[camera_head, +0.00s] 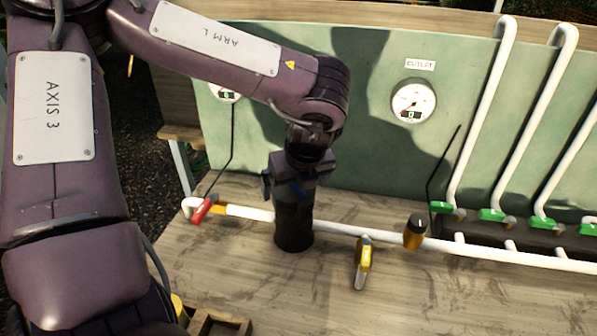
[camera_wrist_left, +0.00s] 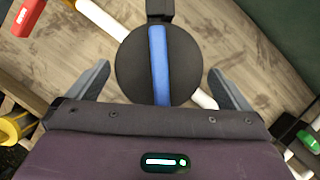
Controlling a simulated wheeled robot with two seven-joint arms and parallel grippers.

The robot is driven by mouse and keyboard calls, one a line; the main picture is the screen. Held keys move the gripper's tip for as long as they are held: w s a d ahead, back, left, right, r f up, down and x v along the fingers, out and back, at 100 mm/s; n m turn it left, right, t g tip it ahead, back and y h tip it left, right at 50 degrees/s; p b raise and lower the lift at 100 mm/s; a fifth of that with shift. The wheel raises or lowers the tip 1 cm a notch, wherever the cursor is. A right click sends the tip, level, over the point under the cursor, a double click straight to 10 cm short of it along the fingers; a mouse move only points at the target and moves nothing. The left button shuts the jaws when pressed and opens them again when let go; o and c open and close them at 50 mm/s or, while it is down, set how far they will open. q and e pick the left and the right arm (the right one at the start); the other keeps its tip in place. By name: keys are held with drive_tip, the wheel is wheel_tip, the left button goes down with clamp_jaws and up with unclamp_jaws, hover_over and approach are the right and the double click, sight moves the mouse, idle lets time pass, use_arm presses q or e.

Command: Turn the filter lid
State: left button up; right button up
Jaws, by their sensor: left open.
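The filter (camera_head: 293,228) is an upright black cylinder on the white pipe in the head view. Its round black lid (camera_wrist_left: 135,65) with a raised blue bar (camera_wrist_left: 158,62) fills the middle of the left wrist view. The bar runs lengthwise between my fingers. My left gripper (camera_head: 292,190) points down directly over the filter. In the left wrist view its two fingers (camera_wrist_left: 157,70) are open, one on each side of the lid, with visible gaps to the bar. I cannot tell how far the fingertips are above the lid. My right gripper is not in view.
Green-handled valves (camera_head: 491,215) stand at right. A green panel (camera_head: 370,150) with a gauge (camera_head: 413,101) rises behind. The wooden tabletop's front is mostly clear.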

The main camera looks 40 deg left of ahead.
use_arm(q)
drive_tip(key=shift+a+f, duration=0.1)
drive_tip(key=shift+f, duration=0.2)
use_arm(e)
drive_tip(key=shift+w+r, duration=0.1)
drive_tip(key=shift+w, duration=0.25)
use_arm(q)
drive_tip(key=c, duration=0.8)
drive_tip(key=shift+w+f+n+b, duration=0.1)
drive_tip(key=shift+f+n+b, duration=0.05)
drive_tip(key=shift+n+b, duration=0.55)
drive_tip(key=shift+c, duration=0.3)
drive_tip(key=n+g+b, duration=0.1)
drive_tip(key=n, duration=0.1)
drive_tip(key=shift+w+n+y+b, duration=0.1)
drive_tip(key=shift+n+y+b, duration=0.2)
drive_tip(key=shift+n+g, duration=0.4)
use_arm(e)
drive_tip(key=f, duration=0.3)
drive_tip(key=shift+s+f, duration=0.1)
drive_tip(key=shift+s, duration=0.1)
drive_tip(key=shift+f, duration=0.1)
